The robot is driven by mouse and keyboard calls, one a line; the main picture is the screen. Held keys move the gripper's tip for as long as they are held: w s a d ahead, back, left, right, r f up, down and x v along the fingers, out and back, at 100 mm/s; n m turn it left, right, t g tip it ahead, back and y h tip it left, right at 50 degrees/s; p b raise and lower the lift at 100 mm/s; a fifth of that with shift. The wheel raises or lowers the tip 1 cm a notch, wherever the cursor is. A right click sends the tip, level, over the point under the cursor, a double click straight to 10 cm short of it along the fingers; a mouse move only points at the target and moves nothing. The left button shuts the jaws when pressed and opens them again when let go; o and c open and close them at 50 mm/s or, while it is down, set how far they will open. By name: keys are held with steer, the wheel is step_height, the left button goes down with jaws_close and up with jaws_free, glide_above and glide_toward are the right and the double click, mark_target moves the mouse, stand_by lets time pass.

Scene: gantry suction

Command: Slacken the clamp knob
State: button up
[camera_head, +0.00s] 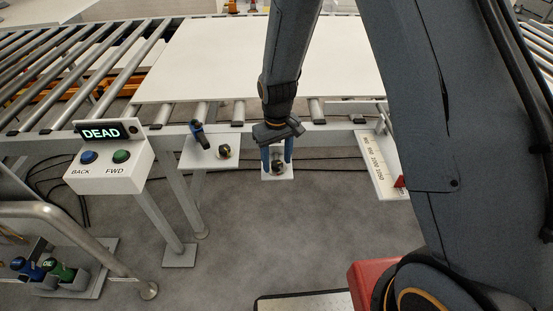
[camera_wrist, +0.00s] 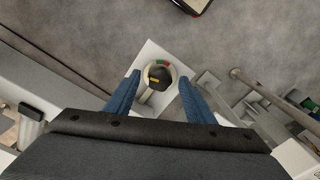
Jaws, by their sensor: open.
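A dark round knob (camera_head: 278,169) sits on a small white plate (camera_head: 268,177) below the front rail of the roller conveyor. No label shows that it is the clamp knob. In the wrist view the knob (camera_wrist: 158,75) is black with a yellow mark, inside a pale ring with red and green parts. My gripper (camera_head: 278,157) points down at this knob, and its blue fingers (camera_wrist: 159,79) are open, one on each side of it. I see a gap on both sides; whether the tips are level with the knob is hard to tell.
A second plate, to the left, carries a dark knob (camera_head: 224,151) and a blue handle (camera_head: 199,135). A control box (camera_head: 110,165) reads DEAD, with BACK and FWD buttons. A scale plate (camera_head: 378,165) is at right. A white board (camera_head: 215,55) lies on the rollers.

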mark_target(277, 163)
steer(key=shift+r+b, duration=0.8)
steer(key=shift+r, duration=3.1)
steer(key=s+d+r+m, duration=0.2)
steer(key=s+d+r, duration=0.1)
steer(key=s+d, duration=0.4)
steer(key=s+d+r+m+t, duration=0.1)
steer(key=s+d+r+m, duration=0.2)
steer(key=s+d, duration=0.4)
steer(key=shift+s+d+r, duration=0.4)
steer(key=shift+s+r, duration=0.25)
steer(key=shift+s, duration=0.05)
